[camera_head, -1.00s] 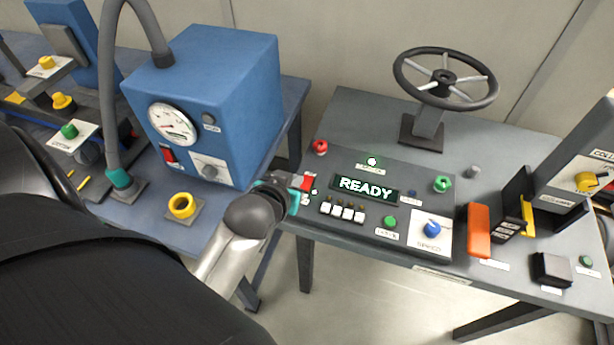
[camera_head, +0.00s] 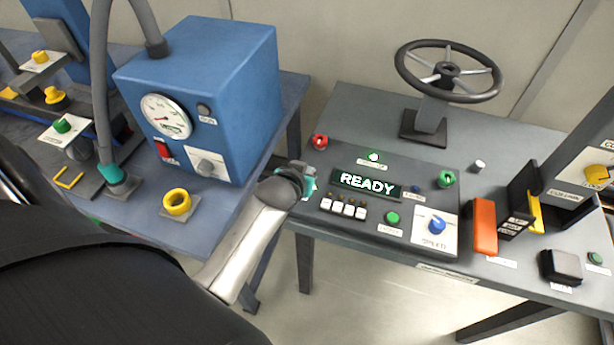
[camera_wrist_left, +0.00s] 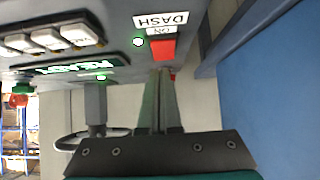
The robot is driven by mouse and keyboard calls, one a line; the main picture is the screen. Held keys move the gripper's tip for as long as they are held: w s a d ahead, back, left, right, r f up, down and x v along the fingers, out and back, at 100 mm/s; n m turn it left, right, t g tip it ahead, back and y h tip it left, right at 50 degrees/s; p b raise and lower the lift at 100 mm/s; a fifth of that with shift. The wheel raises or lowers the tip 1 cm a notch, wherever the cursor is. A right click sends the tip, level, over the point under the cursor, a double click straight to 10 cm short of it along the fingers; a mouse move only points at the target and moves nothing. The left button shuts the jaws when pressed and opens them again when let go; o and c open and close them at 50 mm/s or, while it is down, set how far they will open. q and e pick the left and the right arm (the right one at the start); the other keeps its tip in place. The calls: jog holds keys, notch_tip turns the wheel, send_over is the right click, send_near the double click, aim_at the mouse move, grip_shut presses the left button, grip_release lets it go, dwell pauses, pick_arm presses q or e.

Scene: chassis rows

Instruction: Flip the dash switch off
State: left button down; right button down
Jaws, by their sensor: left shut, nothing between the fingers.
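The dash switch (camera_wrist_left: 162,48) is a red rocker on the dark dash panel (camera_head: 385,160), beside an "ON" label and a "DASH" label (camera_wrist_left: 160,20) that appear upside down in the left wrist view. A small green lamp (camera_wrist_left: 138,42) glows next to it. My left gripper (camera_head: 309,181) is at the panel's left end and hides the switch in the head view. In the left wrist view its shut, empty fingers (camera_wrist_left: 160,72) point at the switch, with tips right by its edge; I cannot tell whether they touch. My right gripper is not in view.
The panel also carries a lit READY display (camera_head: 367,184), a row of white keys (camera_head: 343,207), a red knob (camera_head: 320,142) and a blue speed knob (camera_head: 436,226). A steering wheel (camera_head: 448,70) stands behind. A blue box (camera_head: 205,95) with a gauge stands left, across a gap.

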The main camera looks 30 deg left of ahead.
pick_arm(q)
jog(key=shift+f, duration=0.7)
jog(key=shift+w+f, duration=0.15)
jog(key=shift+f, duration=0.05)
jog(key=shift+w+a, duration=0.1)
jog(key=shift+w, duration=0.05)
jog(key=shift+w+a+r+p, duration=0.1)
jog(key=shift+w+r+p, duration=0.1)
jog(key=shift+w, duration=0.15)
jog(key=shift+w+a+r+p, duration=0.1)
jog(key=shift+w+p, duration=0.1)
jog(key=shift+w, duration=0.1)
